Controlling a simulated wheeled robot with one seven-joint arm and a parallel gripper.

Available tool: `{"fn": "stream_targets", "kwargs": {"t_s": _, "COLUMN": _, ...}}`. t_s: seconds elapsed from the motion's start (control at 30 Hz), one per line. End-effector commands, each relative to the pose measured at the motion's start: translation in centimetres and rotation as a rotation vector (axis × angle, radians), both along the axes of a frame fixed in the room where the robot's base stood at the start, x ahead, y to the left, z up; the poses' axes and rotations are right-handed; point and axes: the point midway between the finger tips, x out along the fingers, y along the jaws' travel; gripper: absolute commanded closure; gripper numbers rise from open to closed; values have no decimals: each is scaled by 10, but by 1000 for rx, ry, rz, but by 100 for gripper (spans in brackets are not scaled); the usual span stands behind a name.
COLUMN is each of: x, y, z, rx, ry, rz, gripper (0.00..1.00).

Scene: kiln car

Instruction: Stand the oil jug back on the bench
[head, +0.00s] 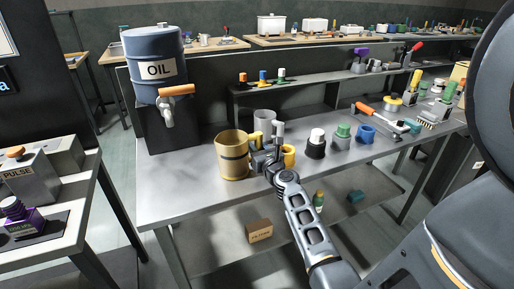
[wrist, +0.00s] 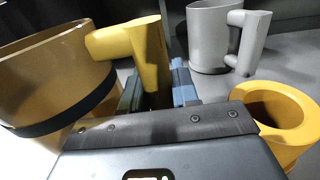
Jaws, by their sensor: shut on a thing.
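The oil jug (head: 232,158), a tan-yellow open vessel with a dark band, is upright at the bench (head: 190,195), left of my gripper. My gripper (head: 259,157) is shut on the jug's yellow handle. In the wrist view the jug (wrist: 45,75) fills the left side, and its handle (wrist: 148,60) stands between my jaws (wrist: 158,98). The jug's base looks at or very near the bench top; I cannot tell whether it touches. The fingertips are partly hidden behind the handle and the gripper body.
A grey mug (head: 265,121) stands just behind the handle. A yellow ring-like cup (head: 289,155) is close at the gripper's right. A blue OIL drum (head: 155,62) with a tap stands back left. Several small pots and tools line the bench's right side. The bench's front left is clear.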

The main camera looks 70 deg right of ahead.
Motion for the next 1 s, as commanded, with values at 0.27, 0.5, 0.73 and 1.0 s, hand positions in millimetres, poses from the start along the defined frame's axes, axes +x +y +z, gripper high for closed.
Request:
{"fn": "stream_targets", "kwargs": {"t_s": 0.27, "x": 0, "y": 0, "z": 1, "rx": -1, "ry": -1, "rz": 0, "gripper": 54}}
{"fn": "stream_targets", "kwargs": {"t_s": 0.5, "x": 0, "y": 0, "z": 0, "rx": 0, "ry": 0, "rz": 0, "gripper": 41}}
{"fn": "stream_targets", "kwargs": {"t_s": 0.73, "x": 0, "y": 0, "z": -1, "rx": 0, "ry": 1, "rz": 0, "gripper": 41}}
{"fn": "stream_targets", "kwargs": {"t_s": 1.0, "x": -1, "y": 1, "z": 0, "rx": 1, "ry": 1, "rz": 1, "gripper": 41}}
